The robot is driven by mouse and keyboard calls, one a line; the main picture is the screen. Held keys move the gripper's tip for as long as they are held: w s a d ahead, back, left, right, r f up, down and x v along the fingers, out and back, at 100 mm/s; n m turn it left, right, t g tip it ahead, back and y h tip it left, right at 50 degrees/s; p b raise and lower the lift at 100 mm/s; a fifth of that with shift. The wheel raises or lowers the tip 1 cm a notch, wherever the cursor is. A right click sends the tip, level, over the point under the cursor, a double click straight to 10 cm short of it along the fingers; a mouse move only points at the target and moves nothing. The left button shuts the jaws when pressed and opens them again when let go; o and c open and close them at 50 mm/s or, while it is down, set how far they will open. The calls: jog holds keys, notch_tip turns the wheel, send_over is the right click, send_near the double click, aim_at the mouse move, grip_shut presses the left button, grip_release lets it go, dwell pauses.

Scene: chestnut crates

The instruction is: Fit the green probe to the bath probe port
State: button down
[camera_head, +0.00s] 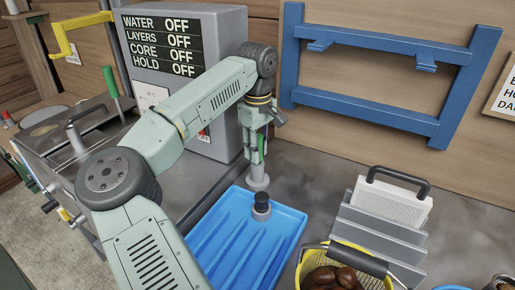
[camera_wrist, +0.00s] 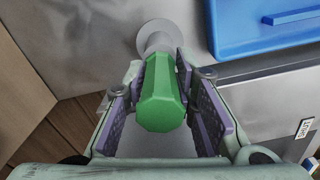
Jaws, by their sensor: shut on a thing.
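My gripper (camera_head: 256,150) is shut on the green probe (camera_head: 261,146), beside the grey control box. In the wrist view the probe's faceted green handle (camera_wrist: 162,98) lies between the purple pads of my gripper (camera_wrist: 165,90). Below the handle is a grey cylindrical part above a round grey base (camera_wrist: 155,34). I cannot tell whether the probe is still seated in that base or clear of it. The bath (camera_head: 75,130) is at the left in the head view, with a green-handled upright (camera_head: 112,82) at its back. I cannot pick out the probe port.
The control box (camera_head: 228,75) reads OFF on each line. A blue tray (camera_head: 240,250) with a dark-capped piece (camera_head: 261,203) is in front of my gripper. A yellow basket (camera_head: 340,262) of chestnuts and a grey stepped rack (camera_head: 375,240) stand right. A blue frame (camera_head: 385,110) is on the wall.

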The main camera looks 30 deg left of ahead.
dwell(0.3)
notch_tip(320, 180, up, 4)
jog(key=p, duration=0.3)
jog(key=shift+r+p, duration=0.25)
jog(key=shift+p, duration=0.05)
jog(key=shift+r, duration=0.95)
